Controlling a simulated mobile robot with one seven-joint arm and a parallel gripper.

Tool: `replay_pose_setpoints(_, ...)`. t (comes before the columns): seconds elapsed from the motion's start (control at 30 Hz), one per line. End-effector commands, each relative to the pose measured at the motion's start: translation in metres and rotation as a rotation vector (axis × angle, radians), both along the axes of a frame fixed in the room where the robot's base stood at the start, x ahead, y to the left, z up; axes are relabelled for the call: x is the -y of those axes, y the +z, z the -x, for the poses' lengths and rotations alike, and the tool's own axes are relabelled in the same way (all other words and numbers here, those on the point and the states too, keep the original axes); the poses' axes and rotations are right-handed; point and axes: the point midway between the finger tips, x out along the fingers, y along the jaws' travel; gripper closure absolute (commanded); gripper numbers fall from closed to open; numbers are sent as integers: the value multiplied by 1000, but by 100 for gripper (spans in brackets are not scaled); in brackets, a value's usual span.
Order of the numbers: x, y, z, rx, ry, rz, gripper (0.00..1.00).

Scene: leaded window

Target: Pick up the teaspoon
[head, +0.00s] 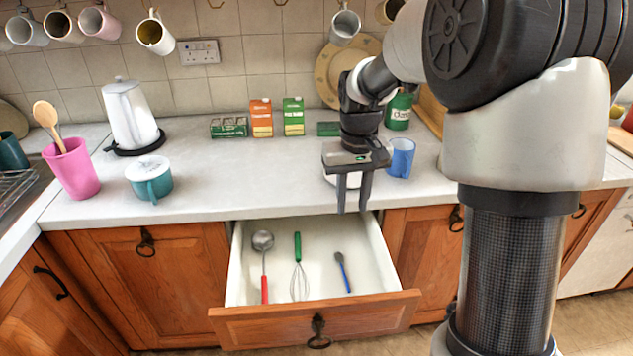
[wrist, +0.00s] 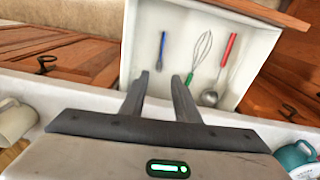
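The teaspoon, a small utensil with a blue handle and a dark grey head (head: 342,270), lies in the open drawer (head: 378,245), right of the whisk. It also shows in the wrist view (wrist: 162,50), beyond my fingertips. My gripper (head: 352,211) points down near the drawer's back edge, above and behind the teaspoon. Its two fingers are apart with nothing between them, as the wrist view (wrist: 160,76) also shows. The teaspoon is apart from the fingers.
A green-handled whisk (head: 299,270) and a red-handled ladle (head: 263,255) lie in the drawer to the left. A blue mug (head: 402,158) stands on the worktop (head: 235,185) beside my gripper. A teal lidded pot (head: 150,180) stands farther left. The drawer floor around the teaspoon is clear.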

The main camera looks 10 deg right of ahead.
Motion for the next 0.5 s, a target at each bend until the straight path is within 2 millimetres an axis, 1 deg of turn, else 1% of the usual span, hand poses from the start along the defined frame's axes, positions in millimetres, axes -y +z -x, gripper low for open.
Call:
replay_pose_setpoints(0.03, 0, -29, -9, -23, 1, -6, 71)
replay_pose_setpoints(0.1, 0, -47, -18, -43, 2, -12, 71)
replay_pose_setpoints(0.2, 0, -62, -24, -57, 4, -18, 71)
replay_pose_setpoints(0.37, 0, -82, -25, -65, 4, -19, 71)
replay_pose_setpoints(0.5, 0, -113, -24, -67, 5, -19, 71)
